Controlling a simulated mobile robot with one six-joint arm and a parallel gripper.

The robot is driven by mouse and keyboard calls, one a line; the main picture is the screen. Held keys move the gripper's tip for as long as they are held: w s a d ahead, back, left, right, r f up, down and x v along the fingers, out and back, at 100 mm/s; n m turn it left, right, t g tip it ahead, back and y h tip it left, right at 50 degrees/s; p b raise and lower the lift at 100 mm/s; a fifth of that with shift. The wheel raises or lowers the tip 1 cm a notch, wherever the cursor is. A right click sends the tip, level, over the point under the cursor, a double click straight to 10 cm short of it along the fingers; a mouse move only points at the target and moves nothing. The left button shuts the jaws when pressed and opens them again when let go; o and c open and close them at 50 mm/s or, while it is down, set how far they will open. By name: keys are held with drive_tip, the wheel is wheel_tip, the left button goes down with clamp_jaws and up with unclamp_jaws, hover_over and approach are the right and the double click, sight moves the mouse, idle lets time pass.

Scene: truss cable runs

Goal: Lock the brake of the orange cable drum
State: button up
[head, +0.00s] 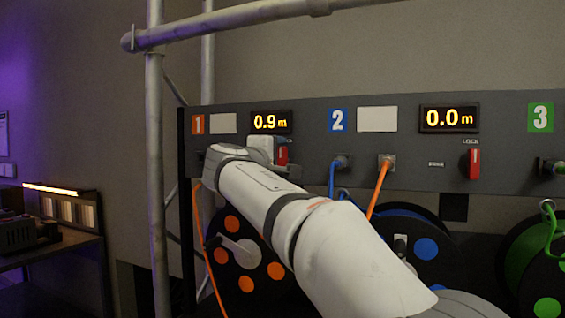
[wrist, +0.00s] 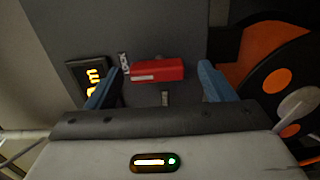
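The orange cable drum (head: 262,284), black with orange dots and a crank, stands below panel section 1; its orange side shows at the right of the wrist view (wrist: 270,49). Its red brake lever (wrist: 158,71) sits on the grey panel, upright along the panel, its white-marked end toward the LOCK label (wrist: 124,62). In the head view the lever (head: 283,155) is partly hidden by my gripper (head: 270,150). In the wrist view my gripper (wrist: 158,84) is open, its blue fingers apart on either end of the lever, with gaps at both.
Display 1 (head: 271,121) reads 0.9 m; display 2 (head: 449,118) reads 0.0 m. Another red lever (head: 474,164) points up to LOCK in section 2. Blue and orange (head: 379,188) cables plug in beside it. A scaffold pole (head: 156,160) stands left of the panel.

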drive_tip(key=shift+s+r, duration=0.1)
drive_tip(key=shift+s, duration=0.05)
drive_tip(key=v, duration=0.7)
drive_tip(key=shift+s+a+b, duration=0.15)
drive_tip(key=shift+s+b, duration=0.1)
drive_tip(key=shift+b, duration=0.05)
drive_tip(key=s+d+f+m+g+y+p, duration=0.1)
drive_tip(key=s+d+f+m+g+p, duration=0.3)
drive_tip(key=d+f, duration=0.45)
drive_tip(key=s+d+f+m+g+p, duration=0.1)
drive_tip(key=s+d+f+g+p, duration=0.45)
drive_tip(key=d, duration=0.45)
drive_tip(key=s+d+f+m+g+y+p, duration=0.2)
drive_tip(key=s+f+m+p, duration=0.1)
drive_tip(key=s+f, duration=0.4)
drive_tip(key=s+d+f+m+g+y+p, duration=0.2)
drive_tip(key=s+f+m, duration=0.3)
drive_tip(key=s, duration=0.5)
wheel_tip(320, 180, down, 3)
drive_tip(key=shift+s+r+m+g+y+p, duration=0.1)
drive_tip(key=shift+s+m+g+y+p, duration=0.1)
drive_tip(key=shift+m+g+y+p, duration=0.5)
